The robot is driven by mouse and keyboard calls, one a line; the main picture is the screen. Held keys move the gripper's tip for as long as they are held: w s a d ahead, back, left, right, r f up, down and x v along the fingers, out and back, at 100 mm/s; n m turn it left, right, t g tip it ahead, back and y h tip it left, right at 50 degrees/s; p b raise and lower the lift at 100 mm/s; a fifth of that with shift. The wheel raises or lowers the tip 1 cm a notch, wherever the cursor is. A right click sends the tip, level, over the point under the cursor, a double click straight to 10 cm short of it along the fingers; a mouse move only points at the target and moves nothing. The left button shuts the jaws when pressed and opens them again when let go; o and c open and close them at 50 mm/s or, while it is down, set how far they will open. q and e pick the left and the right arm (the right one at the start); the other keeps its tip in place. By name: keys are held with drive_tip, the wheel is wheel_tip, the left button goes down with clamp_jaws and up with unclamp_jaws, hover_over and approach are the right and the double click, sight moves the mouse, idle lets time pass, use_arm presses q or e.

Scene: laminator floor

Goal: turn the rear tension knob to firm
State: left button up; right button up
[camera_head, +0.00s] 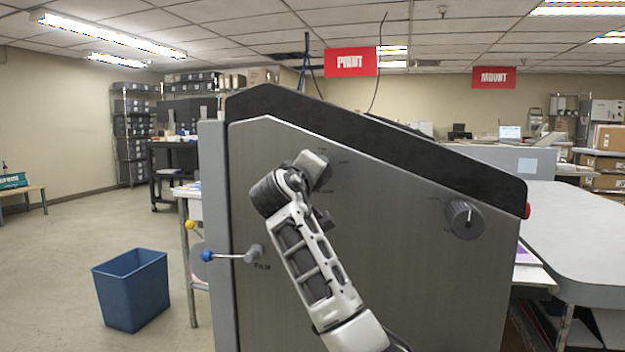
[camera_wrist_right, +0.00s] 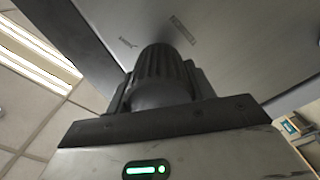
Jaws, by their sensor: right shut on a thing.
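The laminator's grey side panel (camera_head: 400,270) fills the middle of the head view. My right gripper (camera_head: 315,168) is at its upper left part and hides the knob there. In the right wrist view, a dark ribbed knob (camera_wrist_right: 163,68) sits between the two fingers of my right gripper (camera_wrist_right: 160,85), which is shut on it. Small labels lie on the panel around it, too blurred to read. A second dark knob (camera_head: 464,219) with a pale pointer mark is at the panel's right, with nothing touching it. My left gripper is not in view.
A lever with a blue ball (camera_head: 207,255) sticks out at the panel's lower left, with a yellow ball (camera_head: 190,225) above it. A blue bin (camera_head: 132,290) stands on the floor at left. A light table (camera_head: 580,225) is at right.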

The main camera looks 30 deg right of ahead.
drive_tip(key=shift+f+m, duration=0.1)
drive_tip(key=shift+m, duration=0.2)
drive_tip(key=o, duration=1)
drive_tip(key=shift+c, duration=0.2)
drive_tip(key=shift+a, duration=0.1)
drive_tip(key=b+v, duration=0.2)
drive_tip(key=v, duration=1.4)
drive_tip(key=shift+b, duration=0.3)
